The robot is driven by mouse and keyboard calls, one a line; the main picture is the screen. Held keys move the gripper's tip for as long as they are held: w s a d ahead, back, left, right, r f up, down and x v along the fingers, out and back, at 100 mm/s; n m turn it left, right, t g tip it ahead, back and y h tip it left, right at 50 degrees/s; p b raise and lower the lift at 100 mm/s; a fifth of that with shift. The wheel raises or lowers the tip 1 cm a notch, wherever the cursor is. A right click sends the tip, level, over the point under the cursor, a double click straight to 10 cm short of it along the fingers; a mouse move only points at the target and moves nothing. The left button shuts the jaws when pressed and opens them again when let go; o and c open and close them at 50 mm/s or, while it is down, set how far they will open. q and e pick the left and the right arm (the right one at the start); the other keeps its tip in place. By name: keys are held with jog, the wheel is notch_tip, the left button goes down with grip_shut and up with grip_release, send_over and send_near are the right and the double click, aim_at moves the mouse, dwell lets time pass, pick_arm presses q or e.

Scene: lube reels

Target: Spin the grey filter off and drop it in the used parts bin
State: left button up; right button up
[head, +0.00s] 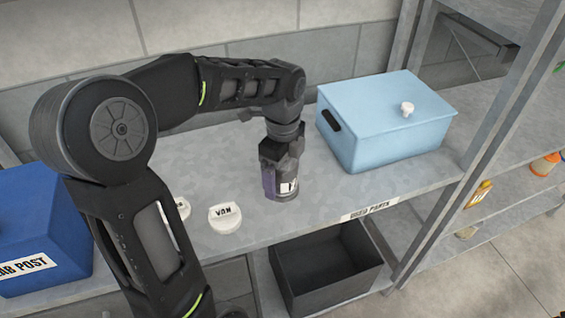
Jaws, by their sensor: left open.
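A grey filter (288,190) with a white label stands on the metal shelf, right of the white caps. My left gripper (277,178) comes down over it from above, its jaws open, with a finger along the filter's left side. The gripper hides the filter's top and what it is fixed to, and I cannot tell whether the fingers touch it. The used parts bin (340,296) is a dark open box on the level below, under the "USED PARTS" label (369,211). It looks empty where I can see inside. My right gripper is out of view.
A light blue lidded box (375,145) with a white knob stands right of the filter. A white cap (225,218) marked "VAN" and another partly hidden cap lie on the left. A dark blue box (42,225) is farther left. A grey shelf post (490,130) rises at right.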

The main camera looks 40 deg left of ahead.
pick_arm(q)
jog(key=shift+f, duration=0.1)
jog(key=shift+c, duration=0.5)
jog(key=c, duration=1.7)
jog(key=n, duration=0.5)
jog(key=shift+n, duration=0.9)
jog(key=n, duration=0.3)
jog(key=shift+f+n, duration=0.1)
jog(key=shift+n, duration=0.2)
jog(key=n, duration=0.2)
jog(key=shift+n, duration=0.3)
jog(key=shift+r+p, duration=0.8)
jog(key=shift+r, duration=0.55)
